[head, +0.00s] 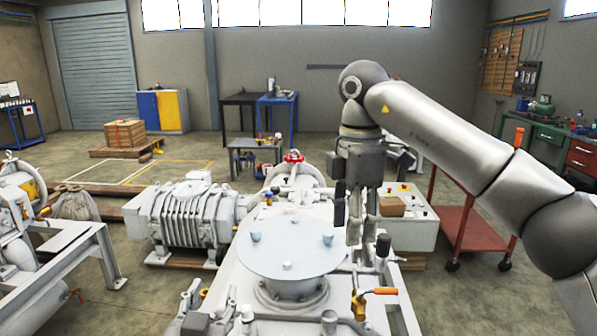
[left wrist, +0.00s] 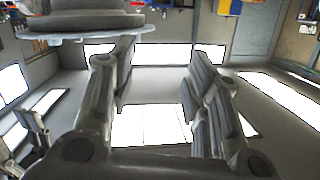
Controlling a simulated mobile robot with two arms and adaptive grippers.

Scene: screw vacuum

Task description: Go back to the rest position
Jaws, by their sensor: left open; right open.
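My right gripper (head: 368,235) hangs from the arm that comes in from the right in the head view. Its fingers point down, apart and empty, just right of the pale round plate (head: 280,250). My left gripper (left wrist: 160,110) does not show in the head view. In the left wrist view its two fingers stand wide apart with nothing between them. That view is upside down, and a pale disc edge (left wrist: 85,38) beside a grey body shows at upper left. Several small pale pieces (head: 255,235) stand on the round plate.
The plate sits on a white pump machine (head: 295,295). A ribbed pump block (head: 185,222) stands left of it. A valve with an orange handle (head: 378,291) is below my right gripper. A red trolley (head: 465,228) stands at right. Open floor lies at back left.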

